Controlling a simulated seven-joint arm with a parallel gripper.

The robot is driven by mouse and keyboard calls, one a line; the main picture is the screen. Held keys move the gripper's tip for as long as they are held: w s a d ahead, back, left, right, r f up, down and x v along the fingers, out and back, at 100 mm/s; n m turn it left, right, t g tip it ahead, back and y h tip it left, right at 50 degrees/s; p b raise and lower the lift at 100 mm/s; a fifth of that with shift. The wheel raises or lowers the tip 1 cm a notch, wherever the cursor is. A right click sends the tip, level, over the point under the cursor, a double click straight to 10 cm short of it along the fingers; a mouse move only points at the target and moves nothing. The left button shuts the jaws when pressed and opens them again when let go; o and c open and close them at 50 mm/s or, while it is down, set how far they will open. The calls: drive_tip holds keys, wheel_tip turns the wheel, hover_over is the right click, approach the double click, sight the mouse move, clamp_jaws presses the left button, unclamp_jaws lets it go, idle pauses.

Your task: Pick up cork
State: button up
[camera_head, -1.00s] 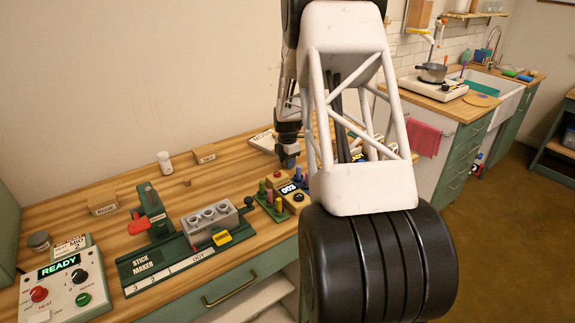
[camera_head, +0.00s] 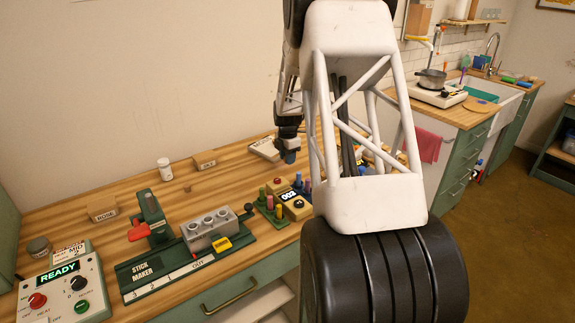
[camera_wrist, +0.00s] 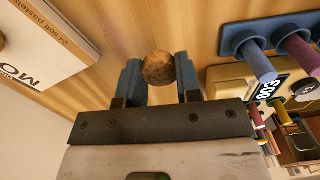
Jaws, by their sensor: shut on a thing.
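The cork (camera_wrist: 159,68) is a round, brown, speckled piece in the wrist view. It sits between the two blue fingers of my gripper (camera_wrist: 158,78), which is shut on it near the fingertips. The cork cannot be made out in the head view.
A white pastel box (camera_head: 265,149) lies close behind my gripper. A peg stand (camera_head: 270,208) and a yellow device (camera_head: 296,205) are in front. The stick maker (camera_head: 150,272), a white jar (camera_head: 164,170) and wooden blocks (camera_head: 103,209) stand further left.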

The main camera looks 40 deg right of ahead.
drive_tip(key=shift+r, duration=2.6)
drive_tip(key=w+a+f+n, duration=0.2)
drive_tip(key=w+a, duration=0.1)
drive_tip(key=a, duration=0.2)
drive_tip(key=shift+w+a+f+n, duration=0.15)
drive_tip(key=shift+w+n, duration=0.1)
drive_tip(key=shift+n, duration=0.15)
hover_over(265, 148)
drive_tip(key=shift+f, duration=0.75)
drive_tip(key=shift+f, duration=1.75)
drive_tip(key=shift+f, duration=0.2)
